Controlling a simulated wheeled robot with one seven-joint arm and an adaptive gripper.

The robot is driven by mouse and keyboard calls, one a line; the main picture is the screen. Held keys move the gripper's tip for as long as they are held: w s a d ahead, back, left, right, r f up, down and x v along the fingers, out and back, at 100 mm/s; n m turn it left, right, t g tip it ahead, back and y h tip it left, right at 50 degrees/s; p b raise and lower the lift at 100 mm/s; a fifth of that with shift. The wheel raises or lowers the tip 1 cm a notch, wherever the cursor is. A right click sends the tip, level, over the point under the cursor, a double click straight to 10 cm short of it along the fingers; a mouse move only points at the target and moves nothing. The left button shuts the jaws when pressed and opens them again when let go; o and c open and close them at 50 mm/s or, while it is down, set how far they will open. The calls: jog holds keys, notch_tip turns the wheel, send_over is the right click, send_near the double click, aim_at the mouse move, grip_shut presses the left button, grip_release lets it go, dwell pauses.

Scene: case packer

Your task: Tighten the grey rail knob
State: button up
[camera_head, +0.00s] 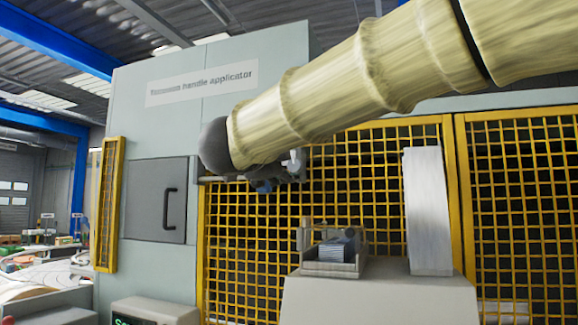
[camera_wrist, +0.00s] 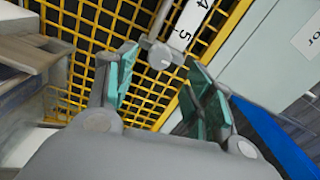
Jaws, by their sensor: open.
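The grey rail knob (camera_wrist: 161,54) shows in the wrist view, just beyond my fingertips and roughly in line with the gap between them. It sits at the lower end of a white scale strip (camera_wrist: 190,27) with the numbers 4 and 5. My gripper (camera_wrist: 158,66) is open, with one teal-padded finger on each side of the gap and nothing held. I see no clear contact between the fingers and the knob. In the head view my arm covers most of this area, and I cannot make out the knob surely there.
Yellow mesh guarding (camera_head: 385,190) stands behind the work area. A grey cabinet (camera_head: 150,255) with a dark door (camera_head: 158,200) is at the left. Below right of my arm, a grey pedestal (camera_head: 380,300) carries a small tray (camera_head: 330,268) and a tall white panel (camera_head: 427,210).

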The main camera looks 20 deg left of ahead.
jog(key=shift+s+a+f, duration=0.1)
jog(key=shift+s+f, duration=0.05)
jog(key=shift+s, duration=2.15)
